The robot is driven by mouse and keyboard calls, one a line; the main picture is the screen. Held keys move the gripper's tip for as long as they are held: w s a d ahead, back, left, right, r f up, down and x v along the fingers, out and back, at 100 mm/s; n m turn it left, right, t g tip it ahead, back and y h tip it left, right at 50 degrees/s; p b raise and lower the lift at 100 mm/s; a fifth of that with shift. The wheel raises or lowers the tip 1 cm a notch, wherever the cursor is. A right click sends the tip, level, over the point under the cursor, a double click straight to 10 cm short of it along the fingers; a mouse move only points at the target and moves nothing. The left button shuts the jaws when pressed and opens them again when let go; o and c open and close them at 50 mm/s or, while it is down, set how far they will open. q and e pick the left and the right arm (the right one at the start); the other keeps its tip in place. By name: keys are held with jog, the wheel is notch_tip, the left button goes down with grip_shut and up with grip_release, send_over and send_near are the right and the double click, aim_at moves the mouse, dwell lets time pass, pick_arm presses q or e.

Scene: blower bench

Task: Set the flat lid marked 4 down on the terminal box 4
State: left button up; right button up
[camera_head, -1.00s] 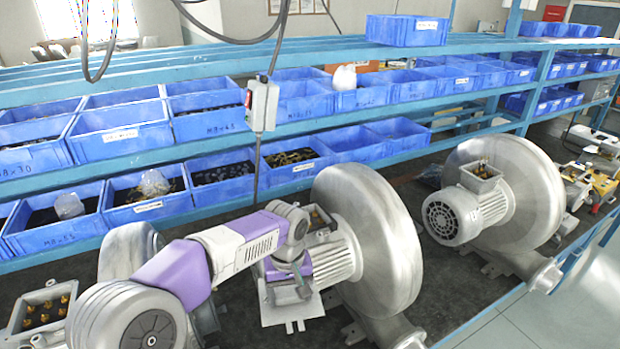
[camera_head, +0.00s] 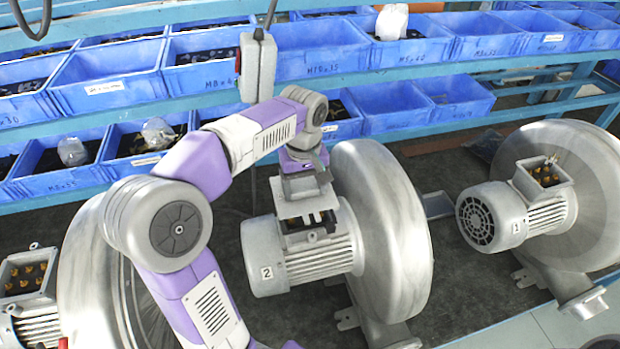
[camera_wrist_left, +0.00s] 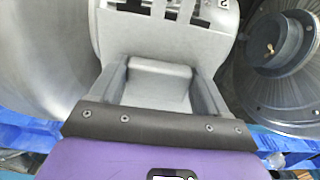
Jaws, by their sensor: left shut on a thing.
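My left gripper (camera_head: 303,162) is shut on a flat grey lid (camera_head: 300,187), held just above the motor labelled 2 (camera_head: 268,272). In the left wrist view the lid (camera_wrist_left: 160,45) spreads out beyond the two fingers, with a raised block between them. No mark 4 is readable on it. The terminal box (camera_head: 308,236) on motor 2 is below the lid and partly hidden by it. Another open terminal box (camera_head: 28,278) with brass terminals is at the far left; its number is not readable. My right gripper is not in view.
A large blower housing (camera_head: 385,235) stands right of motor 2. A blower with motor labelled 1 (camera_head: 492,216) and an open terminal box (camera_head: 545,175) is further right. Blue bins (camera_head: 108,82) line the shelves behind. A hanging control box (camera_head: 258,68) is behind my arm.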

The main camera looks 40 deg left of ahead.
aim_at(305, 199)
pick_arm(q)
jog(key=shift+s, duration=0.2)
jog(key=shift+w+f, duration=0.3)
jog(key=shift+s+f+b, duration=0.15)
jog(key=shift+f+b, duration=1.45)
jog(key=shift+f, duration=0.3)
jog(key=shift+f+b, duration=0.7)
jog(key=shift+f, duration=0.25)
jog(key=o, duration=1.1)
jog(key=shift+r, duration=3.8)
jog(key=shift+d+p, duration=0.1)
jog(key=shift+p, duration=0.2)
